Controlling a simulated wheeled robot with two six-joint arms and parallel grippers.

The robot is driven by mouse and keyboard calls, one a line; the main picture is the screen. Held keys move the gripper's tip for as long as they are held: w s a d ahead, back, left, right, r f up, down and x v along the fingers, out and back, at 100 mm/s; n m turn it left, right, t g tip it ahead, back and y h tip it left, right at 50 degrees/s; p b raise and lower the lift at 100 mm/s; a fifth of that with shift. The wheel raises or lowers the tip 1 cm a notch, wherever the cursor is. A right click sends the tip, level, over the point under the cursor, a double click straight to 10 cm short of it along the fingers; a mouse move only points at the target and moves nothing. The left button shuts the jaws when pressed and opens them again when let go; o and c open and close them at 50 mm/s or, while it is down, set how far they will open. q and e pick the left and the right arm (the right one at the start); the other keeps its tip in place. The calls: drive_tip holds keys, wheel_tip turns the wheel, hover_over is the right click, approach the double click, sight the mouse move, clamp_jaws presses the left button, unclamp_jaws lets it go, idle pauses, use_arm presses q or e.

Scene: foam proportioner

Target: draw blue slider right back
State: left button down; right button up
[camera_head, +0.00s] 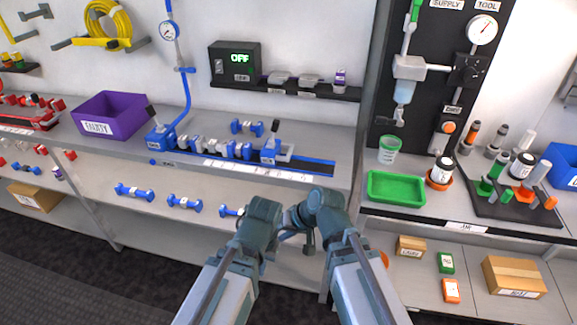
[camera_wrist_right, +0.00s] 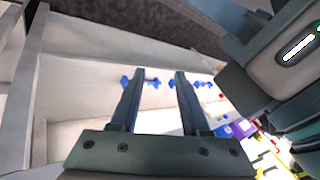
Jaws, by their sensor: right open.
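The blue slider (camera_head: 271,150) stands on the blue rail fixture (camera_head: 310,163) on the middle bench, toward its right part, with an upright handle and a pale plate beside it. A row of blue and grey parts sits on the fixture to its left. My two arms are folded below the bench's front edge, apart from the slider. My left gripper (camera_head: 290,236) is partly hidden among the arm links, and its jaws cannot be made out. My right gripper (camera_wrist_right: 155,76) shows in the right wrist view with its two fingers apart and nothing between them.
A purple bin (camera_head: 108,116) stands on the bench at left, and a black box reading OFF (camera_head: 234,64) is above. A green tray (camera_head: 396,188) is on the right bench. Blue dumbbell-shaped parts (camera_head: 184,204) lie on the lower shelf.

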drive_tip(key=w+m+t+y+b, duration=0.3)
drive_tip(key=w+t+y+b, duration=0.1)
drive_tip(key=w, duration=0.3)
drive_tip(key=m+t+h+b, duration=0.1)
drive_tip(key=m+t+b, duration=0.5)
drive_tip(key=m+t, duration=0.35)
approach(290, 151)
use_arm(q)
wheel_tip(290, 151, down, 12)
use_arm(e)
drive_tip(key=shift+m+g, duration=0.25)
drive_tip(key=x, duration=1)
drive_tip(key=shift+f, duration=0.1)
clamp_jaws()
